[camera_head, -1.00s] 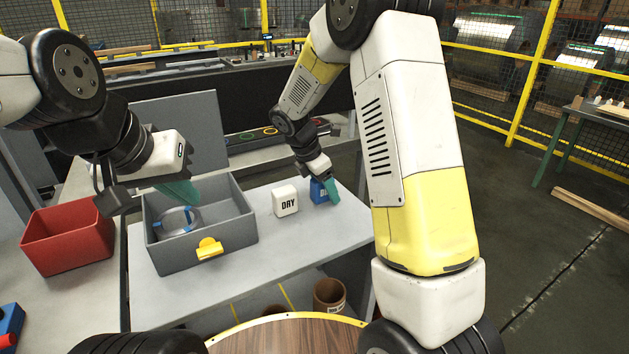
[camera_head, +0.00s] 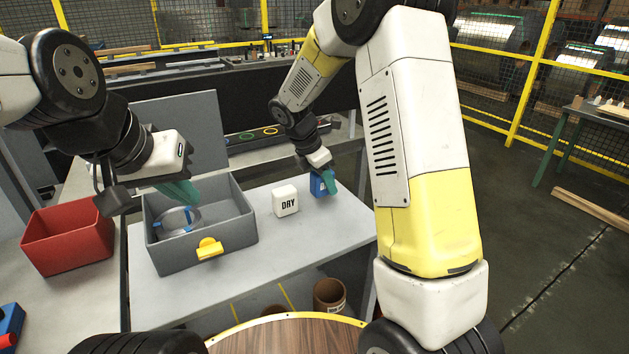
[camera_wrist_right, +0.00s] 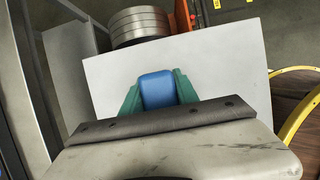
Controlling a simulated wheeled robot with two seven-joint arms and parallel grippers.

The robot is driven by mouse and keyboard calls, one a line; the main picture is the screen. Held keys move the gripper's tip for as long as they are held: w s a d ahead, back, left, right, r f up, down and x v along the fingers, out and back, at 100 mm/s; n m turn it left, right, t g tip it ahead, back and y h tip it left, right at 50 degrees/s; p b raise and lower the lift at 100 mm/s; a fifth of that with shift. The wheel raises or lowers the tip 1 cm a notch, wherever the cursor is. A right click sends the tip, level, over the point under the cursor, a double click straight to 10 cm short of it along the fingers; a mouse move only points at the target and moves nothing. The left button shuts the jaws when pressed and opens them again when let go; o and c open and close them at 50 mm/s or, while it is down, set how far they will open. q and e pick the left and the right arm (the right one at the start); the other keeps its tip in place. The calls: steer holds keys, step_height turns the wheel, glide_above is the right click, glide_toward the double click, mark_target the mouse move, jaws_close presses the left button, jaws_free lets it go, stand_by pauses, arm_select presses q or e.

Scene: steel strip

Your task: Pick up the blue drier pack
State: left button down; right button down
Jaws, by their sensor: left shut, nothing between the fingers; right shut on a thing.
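The blue drier pack (camera_head: 318,188) is at the right end of the grey table, with my right gripper (camera_head: 328,184) shut on it from above. In the right wrist view the blue pack (camera_wrist_right: 158,90) sits between the two green fingers. I cannot tell whether its underside touches the table. A white pack marked DRY (camera_head: 286,201) stands upright just left of it. My left gripper (camera_head: 182,192) is shut and empty above the open grey box.
The grey box (camera_head: 205,254) with a yellow latch holds a ring-shaped item with blue bands (camera_head: 178,220). A red bin (camera_head: 68,240) stands to its left. The table (camera_head: 300,242) is clear in front of the packs. Steel coils (camera_wrist_right: 139,24) show in the right wrist view.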

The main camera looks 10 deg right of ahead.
steer(key=shift+r, duration=4.55)
